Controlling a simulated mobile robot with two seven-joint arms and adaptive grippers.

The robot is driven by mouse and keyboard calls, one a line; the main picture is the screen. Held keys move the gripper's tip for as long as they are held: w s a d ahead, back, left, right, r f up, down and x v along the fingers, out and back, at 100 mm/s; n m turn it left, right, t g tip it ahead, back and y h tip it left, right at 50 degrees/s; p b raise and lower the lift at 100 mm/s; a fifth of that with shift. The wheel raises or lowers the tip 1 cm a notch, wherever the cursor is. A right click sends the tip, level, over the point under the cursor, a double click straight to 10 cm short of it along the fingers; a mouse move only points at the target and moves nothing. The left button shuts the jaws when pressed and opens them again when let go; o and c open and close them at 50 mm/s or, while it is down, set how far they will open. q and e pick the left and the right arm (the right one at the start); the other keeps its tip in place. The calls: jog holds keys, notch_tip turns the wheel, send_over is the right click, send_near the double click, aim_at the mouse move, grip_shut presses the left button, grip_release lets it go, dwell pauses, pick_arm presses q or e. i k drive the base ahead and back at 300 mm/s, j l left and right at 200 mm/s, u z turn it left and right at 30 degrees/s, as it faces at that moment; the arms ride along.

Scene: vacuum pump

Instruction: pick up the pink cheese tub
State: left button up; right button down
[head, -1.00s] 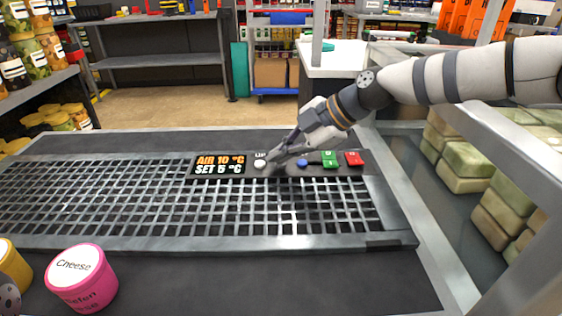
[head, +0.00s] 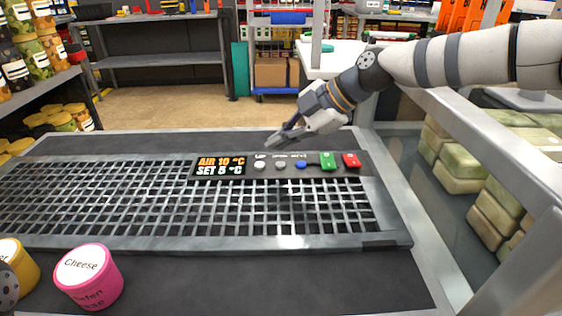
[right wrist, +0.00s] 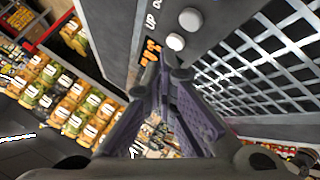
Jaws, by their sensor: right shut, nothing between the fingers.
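The pink cheese tub (head: 90,280) stands upright on the dark counter at the lower left of the head view. Its white lid reads "Cheese". My right gripper (head: 272,143) is over the control panel, far behind and to the right of the tub. Its fingers are shut and empty. In the right wrist view its fingertips (right wrist: 172,78) are close together near the panel buttons. The tub does not show in the right wrist view. A small round grey part at the lower left edge of the head view may be mine; my left gripper's fingers do not show.
A yellow tub (head: 20,262) stands just left of the pink one, partly cut off. A metal grille (head: 150,205) lies behind the tubs. The control panel (head: 285,165) has a display and several buttons. Bare counter (head: 270,280) lies right of the pink tub.

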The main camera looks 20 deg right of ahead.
aim_at(89, 273)
jog(key=k, duration=1.5)
